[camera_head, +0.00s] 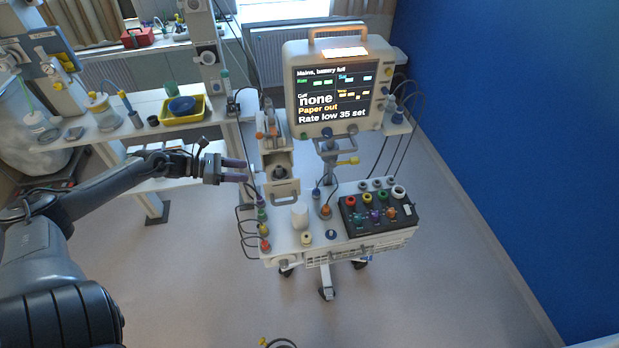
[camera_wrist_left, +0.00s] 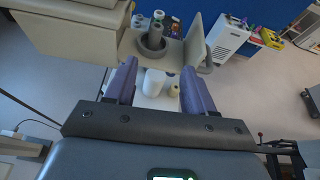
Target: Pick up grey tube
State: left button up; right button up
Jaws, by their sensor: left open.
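A grey tube-like cylinder (camera_wrist_left: 155,37) stands in a dark grey round holder (camera_wrist_left: 151,52) in the left wrist view, beyond my fingertips. The matching dark round holder (camera_head: 280,172) shows in the head view on the cart's tall unit; the tube is too small there to make out surely. My left gripper (camera_head: 245,170) is left of that unit, fingers pointing right, open and empty. Its purple fingers (camera_wrist_left: 160,72) also show in the left wrist view, apart from the holder. Another greyish cylinder (camera_head: 136,119) stands on the left bench. My right gripper is not in view.
The cart carries a white cylinder (camera_head: 300,217), a black block with coloured knobs (camera_head: 377,212) and a monitor (camera_head: 338,85) above. Cables (camera_head: 244,228) loop at its left edge. A yellow tray (camera_head: 182,117) sits on the bench.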

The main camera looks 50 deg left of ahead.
pick_arm(q)
jog(key=w+r, duration=0.1)
jog(key=b, duration=0.2)
send_near(277, 167)
jog(key=shift+f+x, duration=0.3)
jog(key=shift+x, duration=1.55)
jog(key=shift+w+d+f+m, duration=0.1)
jog(key=shift+w+d, duration=0.15)
jog(key=shift+w, duration=0.2)
jog(key=shift+w+d+m, duration=0.1)
jog(key=shift+w+d, duration=0.1)
jog(key=shift+w, duration=0.25)
jog(key=shift+w+d+f+m, duration=0.1)
jog(key=shift+w+d, duration=0.15)
jog(key=shift+w, duration=0.15)
jog(key=shift+x, duration=1.1)
jog(key=shift+s+f, duration=0.1)
jog(key=shift+c, duration=0.2)
grip_shut()
